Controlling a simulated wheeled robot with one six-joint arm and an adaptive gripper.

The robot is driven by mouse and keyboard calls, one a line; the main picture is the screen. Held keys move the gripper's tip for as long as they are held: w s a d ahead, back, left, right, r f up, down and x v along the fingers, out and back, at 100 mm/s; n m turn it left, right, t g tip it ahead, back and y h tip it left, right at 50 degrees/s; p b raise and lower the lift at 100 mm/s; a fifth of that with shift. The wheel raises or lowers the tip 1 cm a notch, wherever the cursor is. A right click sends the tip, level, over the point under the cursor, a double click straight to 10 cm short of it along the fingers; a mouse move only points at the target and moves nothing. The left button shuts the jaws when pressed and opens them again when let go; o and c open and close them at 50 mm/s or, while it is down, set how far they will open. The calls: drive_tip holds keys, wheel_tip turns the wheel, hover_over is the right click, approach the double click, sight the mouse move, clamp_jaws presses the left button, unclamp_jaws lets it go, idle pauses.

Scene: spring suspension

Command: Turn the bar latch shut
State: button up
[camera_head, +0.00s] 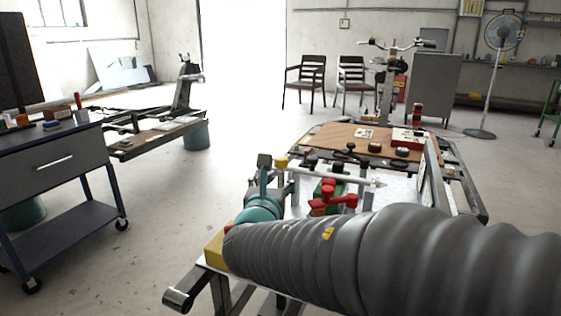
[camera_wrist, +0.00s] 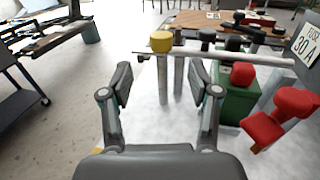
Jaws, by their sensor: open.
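A pale bar (camera_wrist: 235,56) lies roughly level across the wrist view, its left end near a yellow cap (camera_wrist: 161,42). I take this bar to be the latch. Grey posts (camera_wrist: 178,82) stand under its left end. In the head view the bar (camera_head: 340,175) runs right from the yellow cap (camera_head: 281,162). My gripper (camera_wrist: 160,84) is open, its fingers spread on either side of the posts in the picture. No contact shows, and the depth between fingers and posts is unclear. In the head view my gripper (camera_head: 273,180) is partly hidden by my arm.
A "FUSE 30 A" plate (camera_wrist: 306,42) is at far right. A wooden board (camera_head: 345,138) lies behind. A dark cart (camera_head: 60,160) stands left; floor between is clear.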

sight(280, 162)
drive_tip(key=w, duration=0.6)
drive_tip(key=w+d, duration=0.1)
drive_tip(key=w, duration=0.2)
drive_tip(key=shift+w, duration=0.35)
drive_tip(key=shift+p, duration=0.3)
drive_tip(key=c, duration=1.2)
